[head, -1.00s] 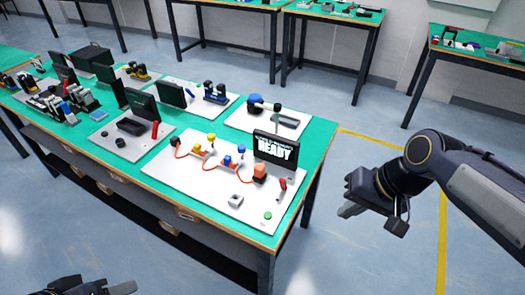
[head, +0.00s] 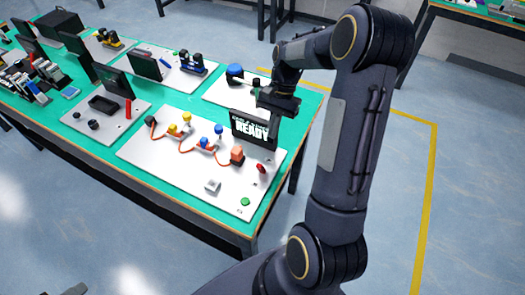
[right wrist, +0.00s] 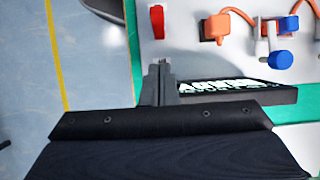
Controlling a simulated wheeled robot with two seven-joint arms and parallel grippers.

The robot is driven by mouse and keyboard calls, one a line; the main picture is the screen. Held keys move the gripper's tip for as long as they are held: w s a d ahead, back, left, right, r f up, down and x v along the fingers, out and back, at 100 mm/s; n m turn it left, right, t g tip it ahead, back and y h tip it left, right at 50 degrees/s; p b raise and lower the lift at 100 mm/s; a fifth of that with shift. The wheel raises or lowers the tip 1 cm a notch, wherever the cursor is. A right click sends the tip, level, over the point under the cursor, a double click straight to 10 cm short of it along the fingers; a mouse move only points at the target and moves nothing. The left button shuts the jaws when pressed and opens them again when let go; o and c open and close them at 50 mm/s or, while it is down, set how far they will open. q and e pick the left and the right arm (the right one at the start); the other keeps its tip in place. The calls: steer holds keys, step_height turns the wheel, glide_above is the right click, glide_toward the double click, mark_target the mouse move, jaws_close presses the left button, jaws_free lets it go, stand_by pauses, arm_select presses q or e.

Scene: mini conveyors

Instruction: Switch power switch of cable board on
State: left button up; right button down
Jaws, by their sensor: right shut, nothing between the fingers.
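The cable board (head: 140,155) is a white panel with orange cables and coloured plugs. Its dark screen (head: 246,132) reads READY. A small red switch (head: 261,168) stands near its right edge; it also shows in the right wrist view (right wrist: 157,22). I cannot tell the switch's on or off position. My right gripper (right wrist: 163,66) is shut and empty, beside the screen and short of the red switch, with a gap between. In the head view my right gripper (head: 275,140) hangs over the board's right end. Only a bit of my left gripper (head: 74,290) shows at the bottom edge.
A green button (head: 245,202) and a grey block (head: 213,185) sit at the board's front right. An orange plug (head: 237,154) stands close to the screen. Other boards fill the green table (head: 311,100) to the left and behind. Floor is free to the right.

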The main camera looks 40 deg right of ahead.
mark_target(261, 169)
steer(key=a+f, duration=0.1)
steer(key=s+a+f, duration=0.1)
steer(key=a+f, duration=0.1)
steer(key=s+a+f+p, duration=0.1)
steer(key=f, duration=0.1)
steer(key=shift+s+a, duration=0.1)
steer(key=shift+a, duration=0.05)
steer(key=shift+s+a+f, duration=0.2)
steer(key=shift+a+f, duration=0.05)
steer(key=shift+a, duration=0.1)
steer(key=shift+s+a+f, duration=0.15)
steer(key=shift+s+a, duration=0.2)
steer(key=shift+a, duration=0.15)
steer(key=shift+s+a+f, duration=0.15)
steer(key=shift+s+a, duration=0.15)
steer(key=shift+a, duration=0.3)
steer(key=shift+w, duration=0.1)
steer(key=shift+w+d+f, duration=0.1)
steer(key=shift+w+d, duration=0.1)
steer(key=shift+d, duration=0.3)
